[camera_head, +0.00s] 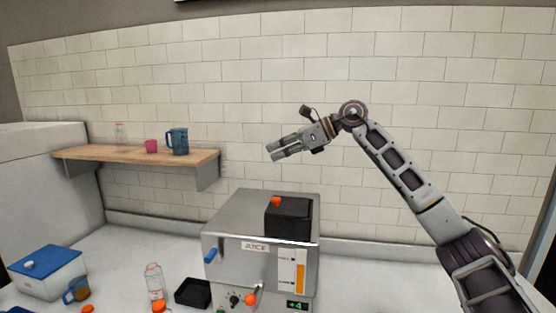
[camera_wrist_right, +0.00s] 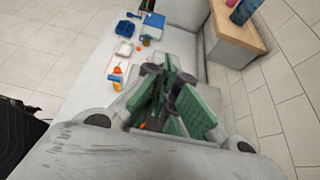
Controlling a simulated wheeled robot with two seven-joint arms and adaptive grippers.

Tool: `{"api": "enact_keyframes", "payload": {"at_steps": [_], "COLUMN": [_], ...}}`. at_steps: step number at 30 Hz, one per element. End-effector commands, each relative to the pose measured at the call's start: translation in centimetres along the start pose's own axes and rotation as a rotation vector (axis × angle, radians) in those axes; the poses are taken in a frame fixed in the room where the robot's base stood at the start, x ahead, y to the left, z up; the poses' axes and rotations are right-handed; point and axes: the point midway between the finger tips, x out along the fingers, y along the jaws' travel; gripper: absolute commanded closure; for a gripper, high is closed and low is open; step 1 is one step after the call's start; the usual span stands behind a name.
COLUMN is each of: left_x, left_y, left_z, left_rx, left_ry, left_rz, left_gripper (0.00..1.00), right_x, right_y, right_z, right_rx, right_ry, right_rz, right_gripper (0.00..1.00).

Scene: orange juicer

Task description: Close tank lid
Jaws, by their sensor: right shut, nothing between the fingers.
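The juicer (camera_head: 225,238) is a metal box with a "JUICE" label, standing on the counter in the head view. On its top right sits a black box-shaped tank part (camera_head: 290,219) with an orange knob (camera_head: 276,201). I cannot tell from this angle how the lid lies on the tank. My right gripper (camera_head: 269,152) is shut and empty, in the air above the juicer, apart from it and pointing left. In the right wrist view its green-padded fingers (camera_wrist_right: 172,85) fill the middle and hide what lies behind them. My left gripper is not in view.
A wooden shelf (camera_head: 135,158) on the left wall holds a blue pitcher (camera_head: 178,142) and a pink cup (camera_head: 151,146). A blue-lidded box (camera_head: 48,282), a glass bottle (camera_head: 154,280) and a black tray (camera_head: 192,293) stand left of the juicer. The air around the gripper is clear.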

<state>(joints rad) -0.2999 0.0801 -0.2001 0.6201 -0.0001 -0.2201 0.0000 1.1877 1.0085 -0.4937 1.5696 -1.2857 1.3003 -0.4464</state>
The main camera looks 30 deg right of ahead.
Motion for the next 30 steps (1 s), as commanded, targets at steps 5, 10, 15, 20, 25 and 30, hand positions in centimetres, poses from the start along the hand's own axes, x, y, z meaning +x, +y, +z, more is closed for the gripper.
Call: {"api": "enact_keyframes", "payload": {"at_steps": [5, 10, 15, 20, 25, 30], "left_x": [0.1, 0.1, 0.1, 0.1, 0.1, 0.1], "left_y": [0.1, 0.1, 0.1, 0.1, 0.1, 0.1], "left_z": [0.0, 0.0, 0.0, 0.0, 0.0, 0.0], "left_rx": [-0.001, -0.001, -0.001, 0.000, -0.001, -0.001], "left_ry": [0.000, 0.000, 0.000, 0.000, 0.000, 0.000], "left_rz": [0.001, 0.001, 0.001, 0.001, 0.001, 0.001], "left_gripper": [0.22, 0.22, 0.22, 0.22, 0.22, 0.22], "right_x": [-0.5, -0.8, -1.0, -0.9, -0.9, -0.9], "right_y": [0.0, 0.0, 0.0, 0.0, 0.0, 0.0], "right_z": [1.4, 2.1, 2.3, 2.3, 2.3, 2.3], "right_rx": [0.000, 0.000, 0.000, 0.000, 0.000, 0.000], "right_ry": [-0.003, -0.002, -0.002, -0.001, -0.001, -0.001], "right_rz": [0.000, 0.001, 0.000, 0.000, 0.000, 0.000], "right_gripper": [1.00, 1.00, 1.00, 1.00, 1.00, 1.00]}}
